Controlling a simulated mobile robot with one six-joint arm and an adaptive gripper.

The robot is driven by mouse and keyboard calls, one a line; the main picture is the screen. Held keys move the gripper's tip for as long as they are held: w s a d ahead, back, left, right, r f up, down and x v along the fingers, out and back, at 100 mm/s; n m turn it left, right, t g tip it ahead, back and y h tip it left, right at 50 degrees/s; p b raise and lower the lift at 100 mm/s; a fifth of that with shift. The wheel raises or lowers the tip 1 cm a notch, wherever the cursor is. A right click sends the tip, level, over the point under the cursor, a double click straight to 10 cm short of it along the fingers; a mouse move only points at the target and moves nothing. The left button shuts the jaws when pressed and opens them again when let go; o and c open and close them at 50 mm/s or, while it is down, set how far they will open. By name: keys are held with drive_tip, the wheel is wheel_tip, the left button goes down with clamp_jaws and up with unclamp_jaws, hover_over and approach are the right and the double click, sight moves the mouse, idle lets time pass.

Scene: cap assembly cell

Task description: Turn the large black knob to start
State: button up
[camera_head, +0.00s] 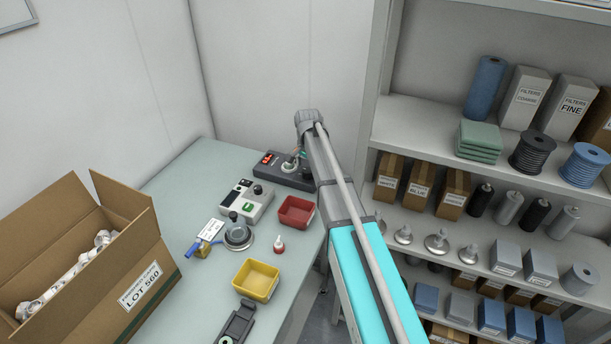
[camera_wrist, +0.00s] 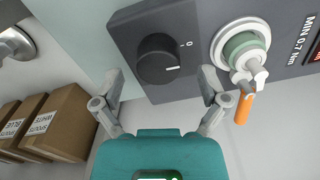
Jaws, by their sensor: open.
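The large black knob (camera_wrist: 158,58) sits on a dark grey panel in the wrist view, with a white mark line pointing toward a "0" on its right. The contact with the panel is not clear.
Beside the knob is a round white socket with a green centre (camera_wrist: 245,46) and a hanging orange-tipped piece (camera_wrist: 243,106). On the bench stand a light grey device (camera_head: 262,205), a red bin (camera_head: 297,212), a yellow bin (camera_head: 256,280) and a cardboard box (camera_head: 150,262). Shelves stand right.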

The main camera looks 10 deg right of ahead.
drive_tip(key=shift+f+b, duration=0.5)
drive_tip(key=shift+f, duration=0.2)
drive_tip(key=c, duration=1.1)
drive_tip(key=shift+c, duration=0.2)
drive_tip(key=shift+n, duration=0.4)
drive_tip(key=o, duration=1.1)
drive_tip(key=shift+o, duration=0.2)
